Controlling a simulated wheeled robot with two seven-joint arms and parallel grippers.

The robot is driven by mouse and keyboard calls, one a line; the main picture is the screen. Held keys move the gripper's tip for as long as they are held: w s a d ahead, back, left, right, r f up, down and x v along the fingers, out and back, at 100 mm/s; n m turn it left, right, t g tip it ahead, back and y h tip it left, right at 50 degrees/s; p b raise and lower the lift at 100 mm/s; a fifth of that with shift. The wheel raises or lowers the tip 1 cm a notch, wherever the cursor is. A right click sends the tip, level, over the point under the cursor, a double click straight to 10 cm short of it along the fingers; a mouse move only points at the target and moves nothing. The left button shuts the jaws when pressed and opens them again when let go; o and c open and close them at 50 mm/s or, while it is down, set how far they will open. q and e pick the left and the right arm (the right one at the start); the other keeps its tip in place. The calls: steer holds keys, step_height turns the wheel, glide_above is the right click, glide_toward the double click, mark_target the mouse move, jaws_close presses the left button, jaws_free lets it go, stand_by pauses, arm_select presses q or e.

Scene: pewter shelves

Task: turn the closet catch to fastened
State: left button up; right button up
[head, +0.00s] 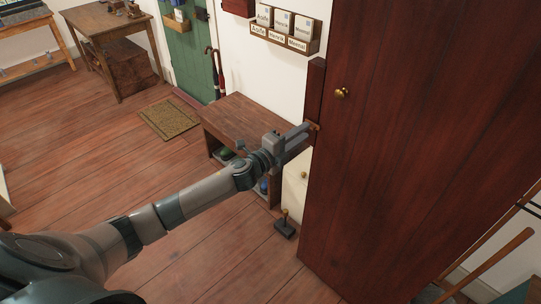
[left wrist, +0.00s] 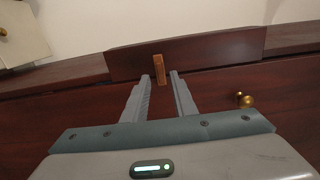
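The closet (head: 400,130) is a tall dark red wooden cupboard at the right of the head view, with a round brass knob (head: 342,92). The catch (left wrist: 158,69) is a small light-brown wooden bar near the closet door's edge. In the left wrist view it stands roughly upright in the picture; in the head view only a little of it (head: 316,126) shows beside my fingertips. My left gripper (left wrist: 160,76) is open, its two fingers apart, with the catch between and just beyond the tips. I cannot tell whether a finger touches it. My right gripper is not in view.
The brass knob (left wrist: 244,99) is right of my fingers in the left wrist view. Broom handles (head: 490,262) lean at the lower right.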

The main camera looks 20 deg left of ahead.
arm_select(q)
steer(key=b+v, duration=0.4)
steer(key=v, duration=1.1)
steer(key=shift+s, duration=0.25)
steer(key=shift+a, duration=0.1)
